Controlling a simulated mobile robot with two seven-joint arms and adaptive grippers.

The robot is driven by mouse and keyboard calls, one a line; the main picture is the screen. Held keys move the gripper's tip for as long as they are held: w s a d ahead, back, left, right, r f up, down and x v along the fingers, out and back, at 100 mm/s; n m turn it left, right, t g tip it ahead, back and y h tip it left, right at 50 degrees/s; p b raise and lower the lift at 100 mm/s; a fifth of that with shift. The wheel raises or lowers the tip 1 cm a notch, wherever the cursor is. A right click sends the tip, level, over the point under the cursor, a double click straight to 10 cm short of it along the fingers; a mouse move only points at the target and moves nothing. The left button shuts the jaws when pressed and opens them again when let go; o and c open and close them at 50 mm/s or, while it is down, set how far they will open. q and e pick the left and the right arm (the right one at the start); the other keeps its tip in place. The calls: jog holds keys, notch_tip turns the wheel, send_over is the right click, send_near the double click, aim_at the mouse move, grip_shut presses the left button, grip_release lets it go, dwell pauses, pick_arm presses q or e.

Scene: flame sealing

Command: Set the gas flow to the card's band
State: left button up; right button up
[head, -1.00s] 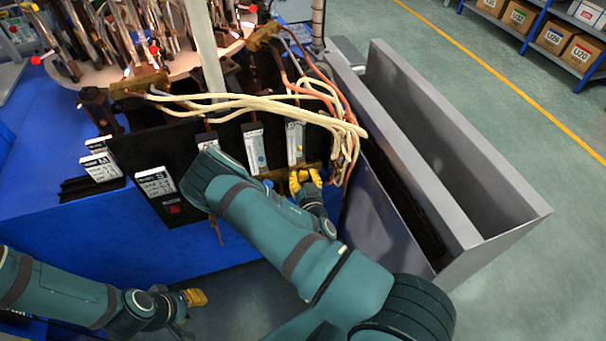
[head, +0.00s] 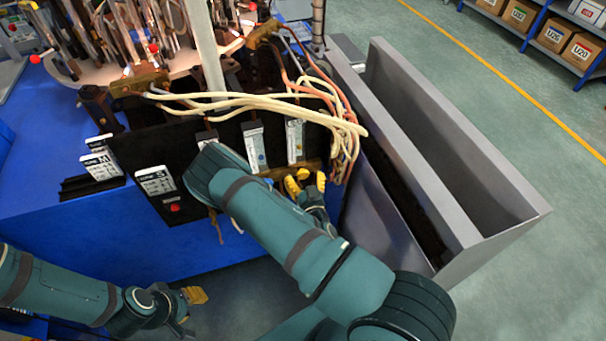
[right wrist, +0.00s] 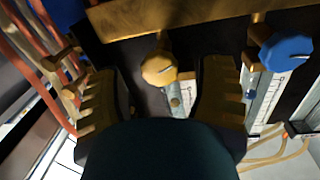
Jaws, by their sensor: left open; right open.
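A black panel (head: 160,145) carries flow tubes, one with a blue float (head: 254,148) and another to its right (head: 295,140). A card marked S (head: 155,181) is on the panel's left part; its small print is too small to read. My right gripper (head: 305,183) is open below the right tube. In the right wrist view its fingers (right wrist: 162,98) stand on either side of a yellow knob (right wrist: 158,68), apart from it. A blue knob (right wrist: 285,52) is to the right there. My left gripper (head: 193,297) is open and empty at the lower left, away from the panel.
Cream and orange hoses (head: 270,104) hang across the panel's top and right side. A grey metal trough (head: 450,150) stands close on the right. A card marked M (head: 101,166) is at the left. A red button (head: 174,208) is below the S card.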

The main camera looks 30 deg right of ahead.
jog(key=v, duration=1)
jog(key=shift+s, duration=0.1)
jog(key=s+a+f+m+g+y, duration=0.25)
jog(key=a+f+g, duration=0.25)
jog(key=f+g, duration=0.5)
jog(key=s+a+r+n+g+y, duration=0.3)
jog(key=a+r+n+g+y, duration=0.2)
jog(key=a, duration=0.8)
notch_tip(320, 180, up, 2)
jog(key=shift+r+n+y, duration=0.15)
jog(key=shift+n+y, duration=0.2)
jog(key=shift+y, duration=0.8)
